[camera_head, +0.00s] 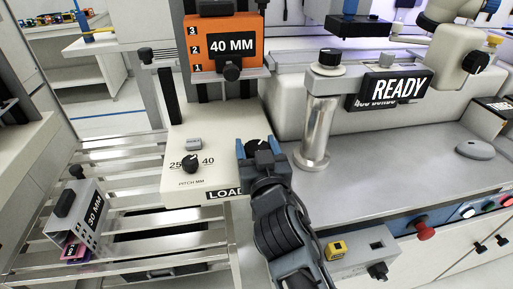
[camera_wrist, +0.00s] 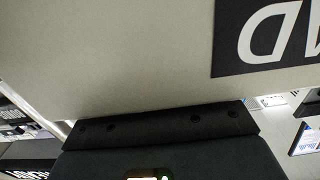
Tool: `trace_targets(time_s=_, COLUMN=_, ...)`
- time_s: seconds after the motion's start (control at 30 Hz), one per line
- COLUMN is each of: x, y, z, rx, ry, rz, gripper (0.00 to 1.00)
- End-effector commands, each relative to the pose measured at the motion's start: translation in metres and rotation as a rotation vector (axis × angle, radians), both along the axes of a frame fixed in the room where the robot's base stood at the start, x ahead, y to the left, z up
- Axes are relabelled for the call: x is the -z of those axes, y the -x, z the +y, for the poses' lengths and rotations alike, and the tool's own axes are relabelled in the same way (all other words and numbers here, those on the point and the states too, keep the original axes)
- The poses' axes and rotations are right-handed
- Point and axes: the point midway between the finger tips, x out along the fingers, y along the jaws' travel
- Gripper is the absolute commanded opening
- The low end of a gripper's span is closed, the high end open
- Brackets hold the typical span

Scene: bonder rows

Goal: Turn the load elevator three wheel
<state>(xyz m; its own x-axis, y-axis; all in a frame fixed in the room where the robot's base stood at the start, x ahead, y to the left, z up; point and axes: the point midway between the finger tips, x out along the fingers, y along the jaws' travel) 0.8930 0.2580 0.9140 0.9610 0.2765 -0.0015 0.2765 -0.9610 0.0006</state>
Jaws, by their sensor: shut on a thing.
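The load elevator (camera_head: 215,130) is a beige box with a LOAD label (camera_head: 224,193) on its front edge. A dark round wheel (camera_head: 258,144) shows at its right side, between the fingers of my gripper (camera_head: 261,151). My gripper is shut on this wheel and covers much of it. In the wrist view the beige panel (camera_wrist: 110,60) and part of the LOAD label (camera_wrist: 268,38) fill the upper picture, upside down. The wheel and fingertips cannot be made out there.
A grey 30 MM magazine (camera_head: 80,212) sits on the rail rack at left. A metal post (camera_head: 319,130) and a READY sign (camera_head: 397,87) stand close on the right.

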Motion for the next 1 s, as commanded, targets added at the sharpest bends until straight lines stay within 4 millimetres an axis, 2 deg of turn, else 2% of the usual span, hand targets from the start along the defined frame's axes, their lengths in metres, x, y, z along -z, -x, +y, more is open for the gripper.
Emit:
trace_targets(time_s=0.13, x=0.0066, y=-0.0008, z=0.0020, rx=0.028, ry=0.003, rz=-0.003, gripper=0.34)
trace_targets(time_s=0.57, x=0.0062, y=-0.0008, z=0.0017, rx=0.167, ry=0.001, rz=-0.004, gripper=0.35)
trace_targets(time_s=1.0, x=0.0052, y=-0.0005, z=0.0007, rx=0.398, ry=0.000, rz=-0.003, gripper=0.34)
